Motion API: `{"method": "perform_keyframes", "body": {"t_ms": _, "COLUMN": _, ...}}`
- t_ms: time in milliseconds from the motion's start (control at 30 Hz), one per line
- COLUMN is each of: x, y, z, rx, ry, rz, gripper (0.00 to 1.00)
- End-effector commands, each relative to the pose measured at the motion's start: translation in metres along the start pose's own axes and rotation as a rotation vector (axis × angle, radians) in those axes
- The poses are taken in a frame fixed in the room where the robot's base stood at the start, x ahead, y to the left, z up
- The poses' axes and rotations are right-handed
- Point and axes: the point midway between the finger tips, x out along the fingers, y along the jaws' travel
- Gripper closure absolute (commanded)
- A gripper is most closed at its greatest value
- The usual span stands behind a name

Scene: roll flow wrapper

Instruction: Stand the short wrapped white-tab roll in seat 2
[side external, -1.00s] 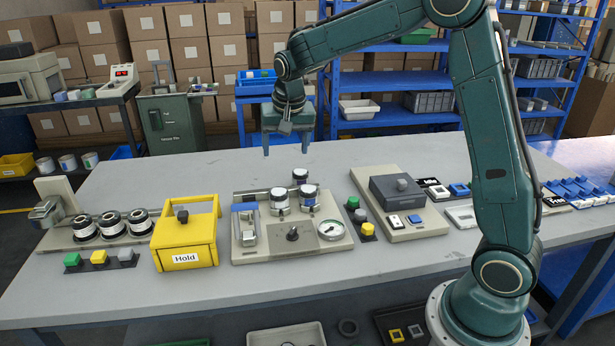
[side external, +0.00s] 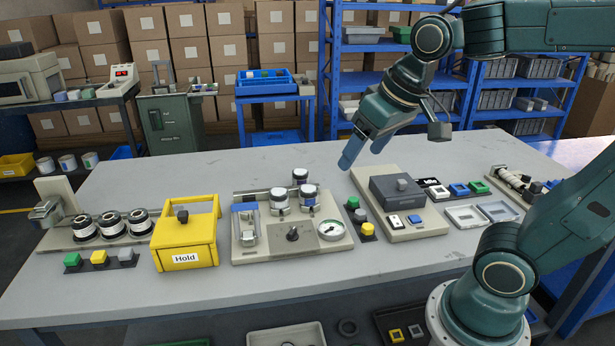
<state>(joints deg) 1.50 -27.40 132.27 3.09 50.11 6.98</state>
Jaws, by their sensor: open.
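My gripper (side external: 362,156) is open and empty, tilted above the table behind the grey box station. On the right, a rack (side external: 512,183) holds pale and dark roll-like pieces; they are too small to tell their length, wrapping or tab colour. At the far left, several seats in a row hold dark rings with white bands (side external: 111,226). Seat numbers cannot be read, so I cannot tell which is seat 2. I cannot single out the short wrapped white-tab roll.
A yellow box marked Hold (side external: 187,243) and a station with white-capped cylinders (side external: 308,200) and a gauge stand mid-table. A grey box with a knob (side external: 395,190) sits right of them. Small trays (side external: 497,211) lie further right. The front of the table is clear.

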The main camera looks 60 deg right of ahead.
Motion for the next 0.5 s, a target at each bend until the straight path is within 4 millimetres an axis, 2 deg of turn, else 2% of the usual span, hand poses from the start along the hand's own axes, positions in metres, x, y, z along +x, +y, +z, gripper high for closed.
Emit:
{"method": "perform_keyframes", "body": {"t_ms": 33, "x": -0.004, "y": -0.001, "z": 0.012, "rx": -0.027, "ry": 0.011, "rz": -0.009, "gripper": 0.28}}
{"method": "perform_keyframes", "body": {"t_ms": 200, "x": -0.011, "y": -0.002, "z": 0.047, "rx": -0.112, "ry": 0.033, "rz": -0.032, "gripper": 0.28}}
{"method": "perform_keyframes", "body": {"t_ms": 333, "x": -0.012, "y": -0.002, "z": 0.065, "rx": -0.158, "ry": 0.046, "rz": -0.044, "gripper": 0.28}}
{"method": "perform_keyframes", "body": {"t_ms": 500, "x": -0.012, "y": -0.002, "z": 0.076, "rx": -0.185, "ry": 0.052, "rz": -0.051, "gripper": 0.28}}
